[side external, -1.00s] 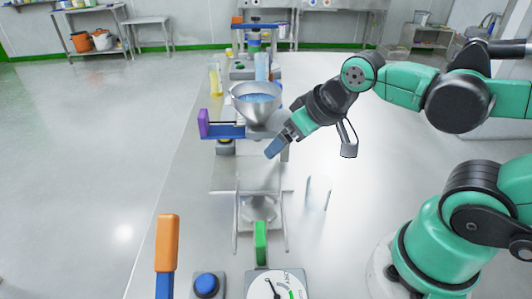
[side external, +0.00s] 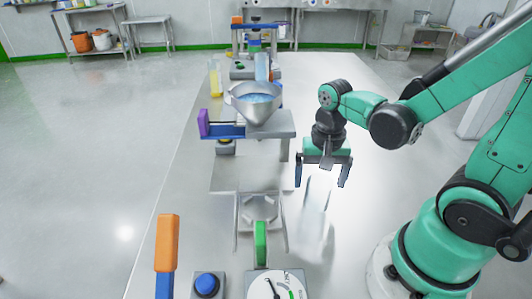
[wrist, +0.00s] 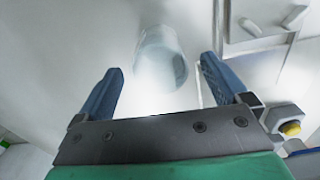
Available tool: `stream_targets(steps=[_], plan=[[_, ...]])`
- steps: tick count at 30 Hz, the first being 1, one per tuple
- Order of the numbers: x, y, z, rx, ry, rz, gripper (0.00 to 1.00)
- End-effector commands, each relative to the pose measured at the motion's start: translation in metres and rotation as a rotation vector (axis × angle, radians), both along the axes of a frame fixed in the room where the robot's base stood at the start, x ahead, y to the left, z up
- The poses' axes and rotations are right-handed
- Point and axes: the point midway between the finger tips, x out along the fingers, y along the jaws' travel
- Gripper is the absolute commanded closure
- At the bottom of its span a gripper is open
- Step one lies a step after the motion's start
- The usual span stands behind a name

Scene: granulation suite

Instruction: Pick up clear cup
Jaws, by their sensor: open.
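The clear cup (side external: 316,204) stands on the white table, to the right of the small metal stand. It is see-through and faint against the table. In the wrist view the clear cup (wrist: 162,58) lies ahead of the fingers, roughly midway between them and a little beyond their tips. My gripper (side external: 322,184) is open, points down and is just above the cup, with a finger to either side of it in the side view. The wrist view also shows my gripper (wrist: 160,75) with nothing held between its fingers.
A metal stand (side external: 262,212) is left of the cup. Behind it a steel bowl (side external: 235,101) of blue material sits on a raised platform. A dial scale (side external: 275,288), blue button (side external: 207,286) and orange-handled tool (side external: 167,243) are in front. The table to the right is clear.

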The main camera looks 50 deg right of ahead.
Motion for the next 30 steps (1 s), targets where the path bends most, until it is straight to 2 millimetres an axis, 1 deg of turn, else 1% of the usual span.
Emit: stream_targets(steps=[3,6,16,17,18,20,21,23,24,26,27,30], plan=[[-0.0001,0.0001,-0.0078,0.000,0.000,0.001,0.06],[-0.0005,0.0002,-0.0115,-0.001,-0.001,0.001,0.06],[-0.0008,0.0003,-0.0133,0.000,-0.001,0.002,0.06],[-0.0008,0.0003,-0.0132,0.000,-0.001,0.002,0.12],[-0.0008,0.0003,-0.0132,0.000,-0.001,0.002,0.23],[-0.0008,0.0003,-0.0132,0.000,-0.001,0.002,0.40],[-0.0008,0.0003,-0.0132,0.000,-0.001,0.002,0.52],[-0.0008,0.0003,-0.0132,0.000,-0.001,0.002,0.69],[-0.0008,0.0003,-0.0131,0.000,-0.001,0.002,0.80],[-0.0008,0.0003,-0.0131,0.000,-0.001,0.002,0.97],[-0.0008,0.0003,-0.0131,0.000,-0.001,0.002,0.99],[-0.0008,0.0003,-0.0131,0.000,-0.001,0.002,0.99]])
